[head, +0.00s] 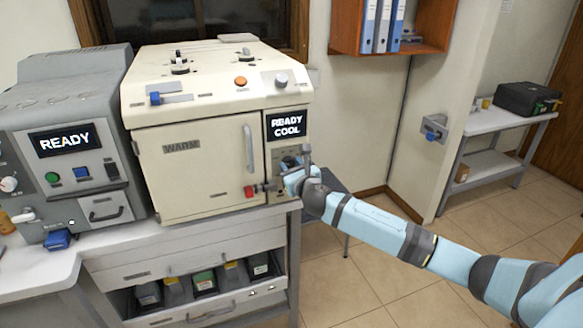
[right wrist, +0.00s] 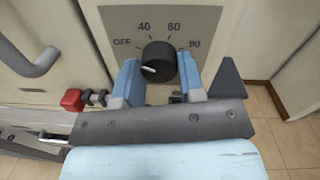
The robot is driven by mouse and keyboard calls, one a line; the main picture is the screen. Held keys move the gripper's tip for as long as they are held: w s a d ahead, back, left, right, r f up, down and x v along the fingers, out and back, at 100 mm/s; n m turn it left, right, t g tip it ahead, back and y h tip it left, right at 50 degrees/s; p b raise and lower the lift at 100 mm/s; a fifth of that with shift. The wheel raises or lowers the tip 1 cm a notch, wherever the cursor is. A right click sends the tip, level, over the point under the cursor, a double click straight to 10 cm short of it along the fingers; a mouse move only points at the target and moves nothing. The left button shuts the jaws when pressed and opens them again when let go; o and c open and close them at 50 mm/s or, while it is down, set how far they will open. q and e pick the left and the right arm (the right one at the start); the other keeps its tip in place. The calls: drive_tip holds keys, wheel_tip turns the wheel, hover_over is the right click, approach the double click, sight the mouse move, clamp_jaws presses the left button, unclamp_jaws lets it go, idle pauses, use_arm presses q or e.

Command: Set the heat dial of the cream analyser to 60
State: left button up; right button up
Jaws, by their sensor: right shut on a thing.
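The cream analyser (head: 195,150) stands on the bench, with a "READY COOL" screen (head: 286,124) and a door marked "WARM". Its black heat dial (right wrist: 158,60) shows in the right wrist view on a panel marked OFF, 40, 60 and 90. A white mark sits on the lower left of the dial; I cannot tell exactly which setting it points to. My right gripper (right wrist: 159,80) is shut on the dial, one blue finger at each side. In the head view my right gripper (head: 291,174) covers much of the dial. My left gripper is not in view.
The door handle (right wrist: 38,62) and a red knob (right wrist: 72,99) are left of my right gripper. A grey machine (head: 68,140) reading "READY" stands beside the analyser. Drawers (head: 195,268) are below. Open floor (head: 400,270) lies to the right.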

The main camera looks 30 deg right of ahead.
drive_tip(key=m, duration=0.3)
drive_tip(key=shift+a+m, duration=0.1)
drive_tip(key=shift+m, duration=0.3)
drive_tip(key=m, duration=0.4)
drive_tip(key=shift+m+b, duration=0.3)
drive_tip(key=shift+m, duration=0.1)
drive_tip(key=m, duration=0.4)
drive_tip(key=shift+a+m+t, duration=0.1)
drive_tip(key=shift+m+t, duration=0.2)
drive_tip(key=shift+m, duration=0.1)
drive_tip(key=shift+m+h, duration=0.4)
drive_tip(key=shift+m, duration=1.8)
drive_tip(key=o, duration=0.9)
